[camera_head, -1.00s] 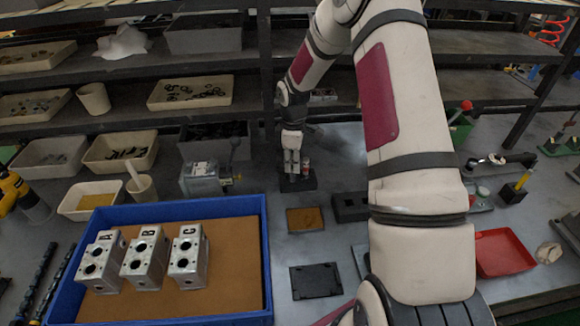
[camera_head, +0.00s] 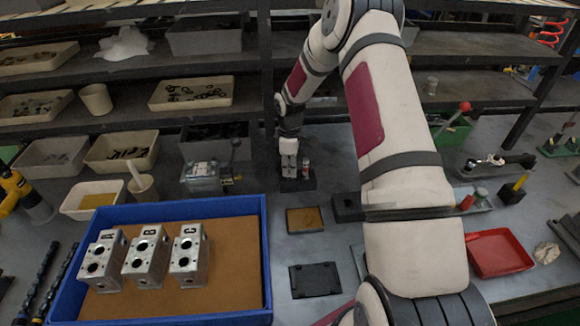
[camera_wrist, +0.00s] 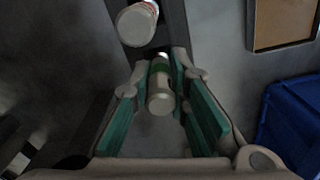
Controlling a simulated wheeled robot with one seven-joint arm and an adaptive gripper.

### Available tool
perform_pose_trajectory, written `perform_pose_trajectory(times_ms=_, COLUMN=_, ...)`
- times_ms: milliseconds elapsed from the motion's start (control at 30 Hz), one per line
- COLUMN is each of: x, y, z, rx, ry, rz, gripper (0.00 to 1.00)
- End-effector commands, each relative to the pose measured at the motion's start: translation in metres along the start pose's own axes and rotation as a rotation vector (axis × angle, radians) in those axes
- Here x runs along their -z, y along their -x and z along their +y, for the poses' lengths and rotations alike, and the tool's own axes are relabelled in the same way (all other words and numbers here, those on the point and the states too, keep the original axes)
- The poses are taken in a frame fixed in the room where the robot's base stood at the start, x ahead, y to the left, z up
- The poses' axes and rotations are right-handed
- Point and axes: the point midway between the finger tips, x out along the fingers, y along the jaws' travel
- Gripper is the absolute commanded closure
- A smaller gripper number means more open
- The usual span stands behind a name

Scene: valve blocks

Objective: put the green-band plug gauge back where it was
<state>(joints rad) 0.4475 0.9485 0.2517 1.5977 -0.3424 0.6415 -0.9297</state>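The green-band plug gauge (camera_wrist: 160,98) is between my gripper's teal fingers in the wrist view, its pale end facing the camera and its green band near the fingertips. My gripper (camera_wrist: 162,72) appears shut on it. In the head view my gripper (camera_head: 289,165) points down at the dark gauge stand (camera_head: 298,184) below the shelves. A second gauge with a red band (camera_head: 306,166) stands upright in the stand, just right of my gripper. It also shows in the wrist view (camera_wrist: 137,24), beyond the fingertips. The green gauge's lower end is hidden, so I cannot tell whether it is seated.
A shallow tray with a tan inside (camera_head: 305,220) lies in front of the stand. A blue tray (camera_head: 263,250) with three valve blocks is at the front left. A grey vise-like fixture (camera_head: 203,178) stands left of the stand. A red tray (camera_head: 497,252) lies right.

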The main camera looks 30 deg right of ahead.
Motion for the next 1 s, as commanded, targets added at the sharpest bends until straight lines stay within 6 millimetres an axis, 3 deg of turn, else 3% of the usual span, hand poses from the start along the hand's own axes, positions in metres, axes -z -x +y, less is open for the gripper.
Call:
perform_pose_trajectory(times_ms=33, x=0.000, y=0.000, z=0.000, rx=0.000, ry=0.000, rz=0.000, gripper=0.71)
perform_pose_trajectory(times_ms=67, x=0.000, y=0.000, z=0.000, rx=0.000, ry=0.000, rz=0.000, gripper=0.65)
perform_pose_trajectory(times_ms=467, x=0.000, y=0.006, z=0.000, rx=-0.002, ry=0.000, rz=0.001, gripper=0.65)
perform_pose_trajectory(times_ms=667, x=0.001, y=0.036, z=0.002, rx=-0.005, ry=-0.001, rz=0.002, gripper=0.65)
perform_pose_trajectory(times_ms=1000, x=0.001, y=0.102, z=0.001, rx=-0.004, ry=0.000, rz=0.001, gripper=0.65)
